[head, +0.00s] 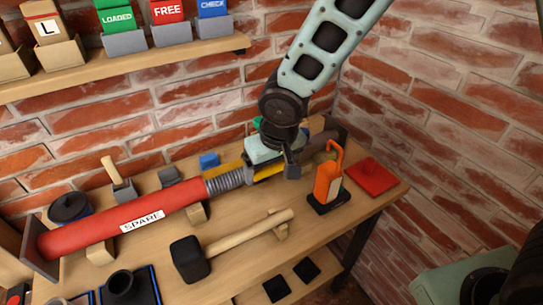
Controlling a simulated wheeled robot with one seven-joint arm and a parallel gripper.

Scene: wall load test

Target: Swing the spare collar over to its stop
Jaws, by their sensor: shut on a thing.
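A long red tube (100,227) labelled SPARE lies along the bench, and a grey coil spring (226,181) extends from its right end. My gripper (270,172) is at the right end of the spring, shut on a part there that I take to be the spare collar. My gripper hides most of that part. Yellow pieces show on both sides of my gripper. A dark rod (318,150) continues to the right behind it. I cannot tell which piece is the stop.
An orange handled block (327,184) on a black base stands close right of my gripper, with a red pad (372,177) beyond. A black-headed mallet (190,259) lies in front. Brick walls close the back and right. A shelf (120,66) with labelled card bins is above left.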

